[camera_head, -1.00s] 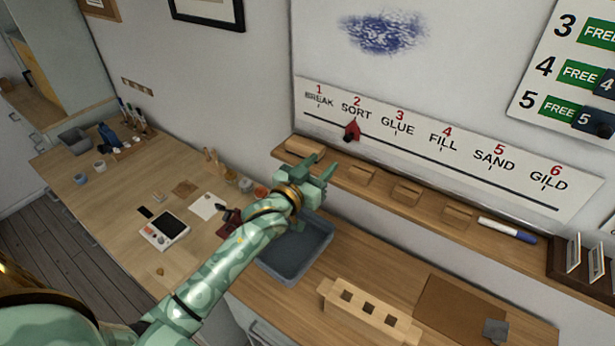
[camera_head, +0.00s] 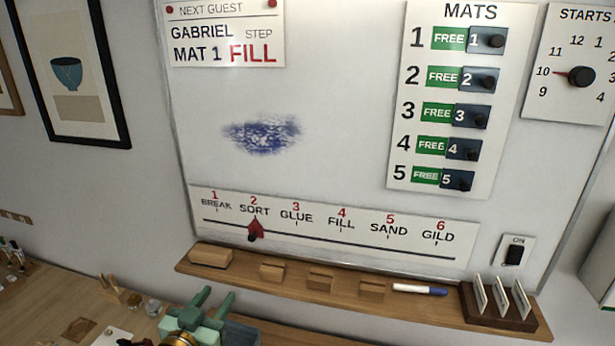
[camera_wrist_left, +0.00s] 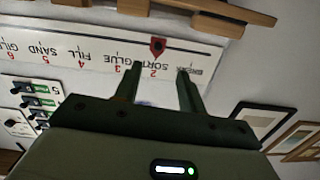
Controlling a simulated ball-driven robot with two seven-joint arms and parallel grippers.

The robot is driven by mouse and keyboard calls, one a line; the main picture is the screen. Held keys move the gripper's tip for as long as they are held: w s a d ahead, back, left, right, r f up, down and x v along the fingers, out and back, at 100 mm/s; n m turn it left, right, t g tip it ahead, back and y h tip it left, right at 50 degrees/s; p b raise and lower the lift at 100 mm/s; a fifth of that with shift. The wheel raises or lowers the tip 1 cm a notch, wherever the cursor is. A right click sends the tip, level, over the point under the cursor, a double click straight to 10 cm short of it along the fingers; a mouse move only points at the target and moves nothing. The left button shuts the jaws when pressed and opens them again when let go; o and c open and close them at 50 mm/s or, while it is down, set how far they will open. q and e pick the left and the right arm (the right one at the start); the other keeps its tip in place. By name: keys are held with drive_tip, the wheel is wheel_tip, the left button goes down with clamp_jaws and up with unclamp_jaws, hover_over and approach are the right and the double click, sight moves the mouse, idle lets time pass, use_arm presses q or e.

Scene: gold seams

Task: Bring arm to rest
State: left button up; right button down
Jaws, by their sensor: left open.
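My left gripper (camera_head: 212,304) is at the bottom of the head view, in front of the wooden shelf under the whiteboard. Its two green fingers are apart with nothing between them. In the left wrist view the fingers (camera_wrist_left: 160,75) also stand open, pointing toward the step strip (camera_wrist_left: 100,50), which appears upside down. The red pointer (camera_head: 256,229) sits under "2 SORT" on the step strip (camera_head: 330,228); it also shows in the left wrist view (camera_wrist_left: 157,46), apart from the fingers. My right gripper is not in view.
The wooden shelf (camera_head: 340,297) holds several wooden blocks, a marker (camera_head: 420,290) and a card rack (camera_head: 497,312). A grey tray (camera_head: 243,333) is partly hidden behind my left gripper. The workbench (camera_head: 40,305) is at the lower left.

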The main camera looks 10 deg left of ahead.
use_arm(q)
drive_tip(key=s+a+f+m+g+y, duration=0.2)
drive_tip(key=s+f+g, duration=0.1)
drive_tip(key=s, duration=0.4)
drive_tip(key=s+a+f+m+g+y, duration=0.15)
drive_tip(key=s+g, duration=0.25)
drive_tip(key=s, duration=0.4)
drive_tip(key=s+a+f+m+g+y, duration=0.2)
drive_tip(key=s+f+g+y, duration=0.1)
drive_tip(key=s, duration=0.4)
drive_tip(key=s+d+f+g+h+b, duration=0.15)
drive_tip(key=f+b, duration=0.35)
drive_tip(key=f, duration=1.2)
drive_tip(key=s+d+f+g+h+b, duration=0.1)
drive_tip(key=s+d+f+b, duration=0.2)
drive_tip(key=f, duration=1.4)
drive_tip(key=s+f+n+g+h+b, duration=0.1)
drive_tip(key=s+f+b, duration=0.3)
drive_tip(key=s+f, duration=0.6)
drive_tip(key=s+f+n+g+h+b, duration=0.1)
drive_tip(key=s+f+n+g+b, duration=0.1)
drive_tip(key=s+f+b, duration=0.3)
drive_tip(key=s+f+n, duration=0.1)
drive_tip(key=s+f, duration=0.3)
drive_tip(key=f, duration=0.6)
drive_tip(key=shift+s+b, duration=0.3)
drive_tip(key=shift+s, duration=0.05)
drive_tip(key=shift+g, duration=0.35)
